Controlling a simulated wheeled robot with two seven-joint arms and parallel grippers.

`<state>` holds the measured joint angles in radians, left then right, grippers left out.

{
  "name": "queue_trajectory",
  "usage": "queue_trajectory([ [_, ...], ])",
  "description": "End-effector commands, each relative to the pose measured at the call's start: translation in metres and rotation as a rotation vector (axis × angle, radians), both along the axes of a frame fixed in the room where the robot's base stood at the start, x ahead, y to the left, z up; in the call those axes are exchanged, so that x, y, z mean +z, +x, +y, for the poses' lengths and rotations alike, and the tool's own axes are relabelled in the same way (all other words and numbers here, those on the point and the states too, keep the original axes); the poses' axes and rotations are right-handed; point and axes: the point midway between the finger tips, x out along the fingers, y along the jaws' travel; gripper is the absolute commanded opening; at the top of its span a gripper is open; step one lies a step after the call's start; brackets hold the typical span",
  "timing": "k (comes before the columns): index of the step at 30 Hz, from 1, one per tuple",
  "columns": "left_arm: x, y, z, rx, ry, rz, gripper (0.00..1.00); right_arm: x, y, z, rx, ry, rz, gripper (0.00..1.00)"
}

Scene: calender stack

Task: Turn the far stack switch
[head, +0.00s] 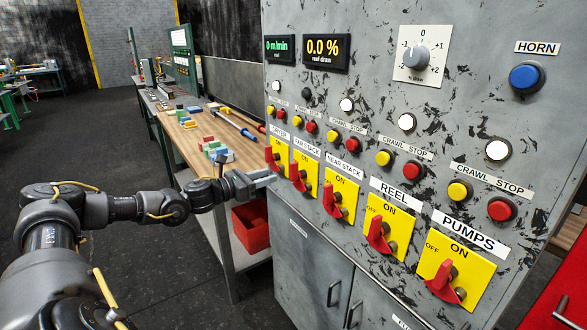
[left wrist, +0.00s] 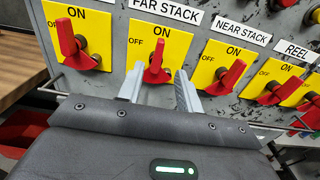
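The far stack switch (head: 298,178) is a red lever on a yellow plate, second from the left in the panel's lower row. In the left wrist view the far stack switch (left wrist: 156,62) stands roughly upright under the word ON. I cannot tell its exact setting. My left gripper (head: 268,181) is at the panel's left edge, low by the leftmost switches. In the left wrist view my left gripper (left wrist: 160,70) is open, with one finger on each side of the red lever. I cannot tell whether either finger touches it. My right gripper is not in view.
The leftmost switch (left wrist: 73,45) and near stack switch (left wrist: 228,78) flank it closely. The reel (head: 379,234) and pumps (head: 443,281) switches continue right. Push buttons (head: 411,170) sit above. A workbench (head: 185,145) with coloured blocks and a red bin (head: 251,226) stand left.

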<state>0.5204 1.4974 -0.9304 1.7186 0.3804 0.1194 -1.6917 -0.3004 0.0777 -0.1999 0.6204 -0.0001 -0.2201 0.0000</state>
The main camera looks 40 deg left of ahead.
Motion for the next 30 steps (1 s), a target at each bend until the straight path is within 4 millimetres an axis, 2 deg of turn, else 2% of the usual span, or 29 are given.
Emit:
queue_trajectory([
  [4, 0.002, 0.002, -0.001, 0.0, 0.004, -0.003, 0.35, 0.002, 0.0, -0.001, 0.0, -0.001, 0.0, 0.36],
  [8, 0.004, 0.015, -0.004, 0.0, 0.0, -0.005, 0.35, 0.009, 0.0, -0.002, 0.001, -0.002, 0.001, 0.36],
  [21, 0.004, 0.089, -0.026, 0.001, 0.0, -0.003, 0.35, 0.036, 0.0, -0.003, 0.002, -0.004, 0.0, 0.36],
  [30, 0.001, 0.104, -0.031, 0.001, 0.002, -0.002, 0.35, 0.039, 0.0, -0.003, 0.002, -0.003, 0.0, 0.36],
])
